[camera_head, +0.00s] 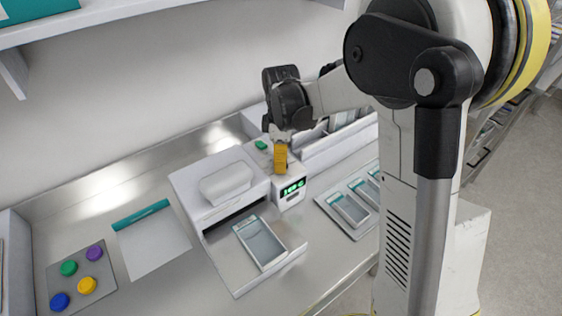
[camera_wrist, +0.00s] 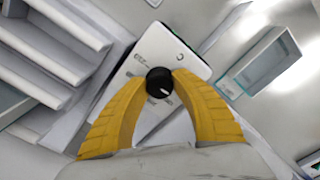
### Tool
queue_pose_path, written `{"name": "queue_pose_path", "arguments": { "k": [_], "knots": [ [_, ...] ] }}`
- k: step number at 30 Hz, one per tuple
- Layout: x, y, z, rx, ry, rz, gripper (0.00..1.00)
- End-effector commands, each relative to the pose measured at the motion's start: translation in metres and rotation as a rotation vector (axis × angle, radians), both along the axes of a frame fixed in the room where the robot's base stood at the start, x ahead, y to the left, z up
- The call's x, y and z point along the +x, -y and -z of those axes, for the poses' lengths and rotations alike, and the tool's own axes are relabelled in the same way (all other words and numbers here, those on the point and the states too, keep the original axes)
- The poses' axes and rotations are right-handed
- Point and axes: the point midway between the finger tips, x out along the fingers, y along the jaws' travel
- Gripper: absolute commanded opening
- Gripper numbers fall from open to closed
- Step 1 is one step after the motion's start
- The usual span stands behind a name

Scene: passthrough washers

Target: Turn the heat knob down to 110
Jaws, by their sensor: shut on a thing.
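The heat knob (camera_wrist: 159,83) is a small black dial with a white pointer line, on a white panel with printed marks (camera_wrist: 143,62). My gripper (camera_wrist: 160,85) has its two yellow fingers closed on the knob's sides. A green lit display (camera_head: 293,187) on the machine's front shows digits that look like 180 or 186, too small to read surely.
A tray with a clear-windowed pouch (camera_head: 262,243) sticks out of the machine's front. A green button (camera_head: 261,145) lies behind my gripper. More pouches (camera_head: 350,208) lie at right. White racks (camera_wrist: 50,45) stand close by.

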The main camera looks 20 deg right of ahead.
Motion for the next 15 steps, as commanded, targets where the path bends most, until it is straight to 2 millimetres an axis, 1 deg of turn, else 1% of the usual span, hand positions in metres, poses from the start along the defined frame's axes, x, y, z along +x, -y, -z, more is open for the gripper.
{"name": "queue_pose_path", "arguments": {
  "k": [6, 15],
  "knots": [
    [-0.0006, 0.0, 0.0006, 0.0, -0.001, -0.067, 0.01],
    [-0.0006, 0.0, 0.0006, 0.0, -0.001, -0.091, 0.01]
  ]
}}
